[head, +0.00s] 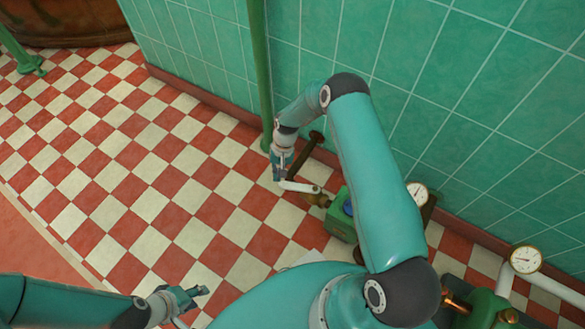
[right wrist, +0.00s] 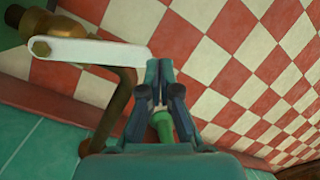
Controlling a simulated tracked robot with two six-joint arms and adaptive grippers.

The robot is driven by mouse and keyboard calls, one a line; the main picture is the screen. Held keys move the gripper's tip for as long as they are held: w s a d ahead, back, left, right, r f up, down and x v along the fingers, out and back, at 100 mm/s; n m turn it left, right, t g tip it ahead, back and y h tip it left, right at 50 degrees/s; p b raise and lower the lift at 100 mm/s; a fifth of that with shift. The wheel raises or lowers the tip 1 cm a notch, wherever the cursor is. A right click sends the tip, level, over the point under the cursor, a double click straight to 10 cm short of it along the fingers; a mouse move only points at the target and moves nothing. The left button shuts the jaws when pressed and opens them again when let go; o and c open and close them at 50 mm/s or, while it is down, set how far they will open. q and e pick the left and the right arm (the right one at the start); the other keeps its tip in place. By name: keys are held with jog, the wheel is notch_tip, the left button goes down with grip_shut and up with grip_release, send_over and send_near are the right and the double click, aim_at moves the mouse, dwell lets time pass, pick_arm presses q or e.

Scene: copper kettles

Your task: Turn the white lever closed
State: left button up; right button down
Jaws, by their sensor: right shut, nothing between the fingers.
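The white lever (head: 298,187) sticks out to the left from a brass valve (head: 319,200) low by the tiled wall. In the right wrist view the lever (right wrist: 90,51) is a flat white bar, bolted at its left end to the brass valve (right wrist: 55,75). My right gripper (head: 279,178) is shut and empty, with its fingertips (right wrist: 159,66) right beside the lever's free end; I cannot tell if they touch. My left gripper (head: 188,296) is low at the front left, away from the lever; its finger opening is unclear.
A green machine (head: 341,218) with a blue part stands beside the valve, partly behind my right arm. A green pipe (head: 260,70) rises along the tiled wall. Gauges (head: 525,258) stand at the right. The checkered floor (head: 140,170) to the left is clear.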

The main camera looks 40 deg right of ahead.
jog(key=w+d+r+m+g+h+p, duration=0.1)
jog(key=w+d+r, duration=0.1)
jog(key=d, duration=0.3)
jog(key=w+d+r+m+p, duration=0.1)
jog(key=d+r+m, duration=0.15)
jog(key=d, duration=0.25)
jog(key=shift+n, duration=0.45)
jog(key=b+x, duration=0.2)
jog(key=x, duration=0.7)
jog(key=shift+a+f, duration=0.1)
jog(key=shift+f, duration=0.3)
jog(key=shift+s+a+r+p, duration=0.2)
jog(key=shift+s+a+p, duration=0.25)
jog(key=shift+s+a, duration=0.05)
jog(key=shift+s+a+r+p, duration=0.15)
jog(key=shift+s+a+p, duration=0.25)
jog(key=shift+s+a, duration=0.05)
pick_arm(q)
jog(key=shift+r, duration=1.5)
pick_arm(e)
jog(key=shift+s+a+f, duration=0.1)
jog(key=shift+s+a, duration=0.3)
jog(key=shift+a, duration=0.05)
